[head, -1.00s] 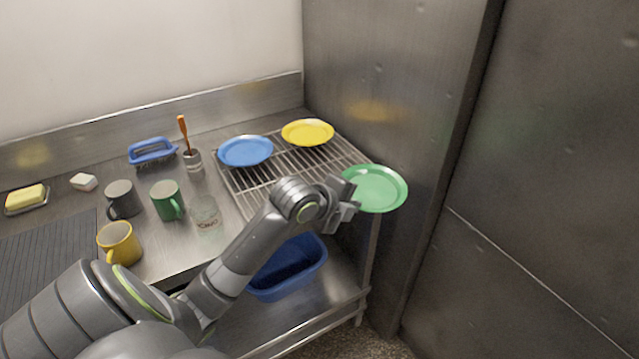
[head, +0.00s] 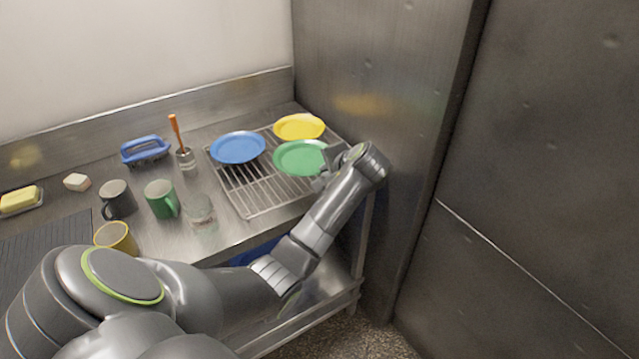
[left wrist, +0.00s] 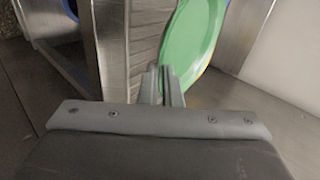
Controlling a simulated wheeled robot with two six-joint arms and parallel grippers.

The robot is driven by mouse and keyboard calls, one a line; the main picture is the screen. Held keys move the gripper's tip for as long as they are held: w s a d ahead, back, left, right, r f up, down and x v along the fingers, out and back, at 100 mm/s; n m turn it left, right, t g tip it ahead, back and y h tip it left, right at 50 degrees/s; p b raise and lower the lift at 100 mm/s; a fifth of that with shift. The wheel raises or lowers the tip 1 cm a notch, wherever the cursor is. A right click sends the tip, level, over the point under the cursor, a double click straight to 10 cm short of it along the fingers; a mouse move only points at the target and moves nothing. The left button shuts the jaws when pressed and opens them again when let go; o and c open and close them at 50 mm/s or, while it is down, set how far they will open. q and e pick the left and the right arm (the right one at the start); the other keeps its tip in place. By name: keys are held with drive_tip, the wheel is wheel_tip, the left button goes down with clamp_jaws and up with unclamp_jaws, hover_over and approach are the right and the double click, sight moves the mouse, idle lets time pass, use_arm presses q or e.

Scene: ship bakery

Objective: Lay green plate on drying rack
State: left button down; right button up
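The green plate (head: 300,157) is over the right part of the wire drying rack (head: 262,196), in front of the yellow plate. My left gripper (head: 326,164) is at the plate's right edge, with its fingers close together on the rim. In the left wrist view the green plate (left wrist: 190,40) meets the fingertips of my left gripper (left wrist: 163,75). Whether the plate touches the rack wires or is held just above them I cannot tell. My right gripper is not in view.
A blue plate (head: 238,147) and a yellow plate (head: 299,127) lie on the rack's back part. Mugs and a glass (head: 201,211) stand to the left. A steel wall (head: 372,75) rises close on the right. The rack's front is clear.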

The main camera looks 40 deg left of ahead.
use_arm(q)
wheel_tip(320, 180, down, 6)
drive_tip(key=shift+p, duration=0.4)
drive_tip(key=c, duration=1.6)
unclamp_jaws()
drive_tip(key=shift+f, duration=0.15)
drive_tip(key=b+v, duration=0.1)
drive_tip(key=v, duration=1.1)
drive_tip(key=shift+b, duration=0.35)
